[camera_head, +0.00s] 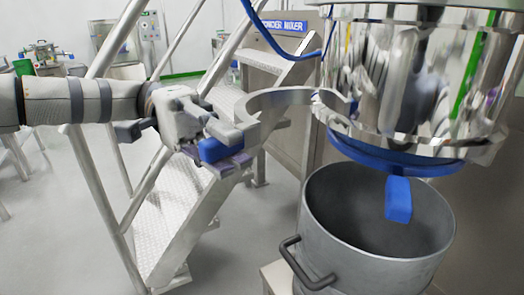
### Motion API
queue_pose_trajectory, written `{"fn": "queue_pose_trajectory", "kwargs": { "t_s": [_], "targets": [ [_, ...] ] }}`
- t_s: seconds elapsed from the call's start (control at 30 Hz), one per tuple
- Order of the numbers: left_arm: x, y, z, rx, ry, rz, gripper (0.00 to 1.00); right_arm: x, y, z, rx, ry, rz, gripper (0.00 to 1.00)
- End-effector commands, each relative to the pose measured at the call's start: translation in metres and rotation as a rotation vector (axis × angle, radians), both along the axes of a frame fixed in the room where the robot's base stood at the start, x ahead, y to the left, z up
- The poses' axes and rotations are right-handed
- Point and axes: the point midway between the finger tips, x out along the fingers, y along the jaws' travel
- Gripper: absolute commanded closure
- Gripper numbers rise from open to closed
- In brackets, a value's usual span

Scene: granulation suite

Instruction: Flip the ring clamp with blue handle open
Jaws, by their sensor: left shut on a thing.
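The ring clamp (283,97) is a silver curved band that reaches out to the left from the side of the shiny steel vessel. Its half ring stands swung away from the vessel, with a hinge at the vessel's left side. Its blue handle (213,151) is at the outer end of the band. My left gripper (231,148) is shut on this blue handle, which is partly hidden by the fingers. My right gripper is not in view.
The steel vessel (385,70) hangs at the upper right with a blue ring (395,160) at its lower edge and a blue block (398,200) below it. An open grey pot (330,225) stands underneath. Metal stairs (165,215) with rails stand behind my left arm.

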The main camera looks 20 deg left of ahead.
Motion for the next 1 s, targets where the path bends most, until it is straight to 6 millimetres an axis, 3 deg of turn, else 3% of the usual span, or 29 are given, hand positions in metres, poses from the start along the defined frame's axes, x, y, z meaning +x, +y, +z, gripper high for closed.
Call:
{"fn": "queue_pose_trajectory", "kwargs": {
  "t_s": [0.2, 0.23, 0.3, 0.67, 1.0],
  "targets": [
    [0.002, -0.001, 0.004, -0.005, -0.002, 0.008, 1.00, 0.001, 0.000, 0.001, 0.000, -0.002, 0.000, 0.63],
    [0.002, -0.001, 0.004, -0.005, -0.002, 0.009, 0.74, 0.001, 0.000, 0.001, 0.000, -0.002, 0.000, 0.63],
    [0.002, -0.001, 0.004, -0.005, -0.002, 0.009, 0.60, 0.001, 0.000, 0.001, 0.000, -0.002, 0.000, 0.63],
    [0.003, 0.001, 0.003, -0.002, -0.002, 0.006, 0.60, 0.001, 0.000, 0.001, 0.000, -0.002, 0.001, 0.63],
    [0.033, 0.051, 0.004, 0.004, -0.002, 0.007, 0.60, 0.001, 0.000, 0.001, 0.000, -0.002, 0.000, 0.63]
  ]
}}
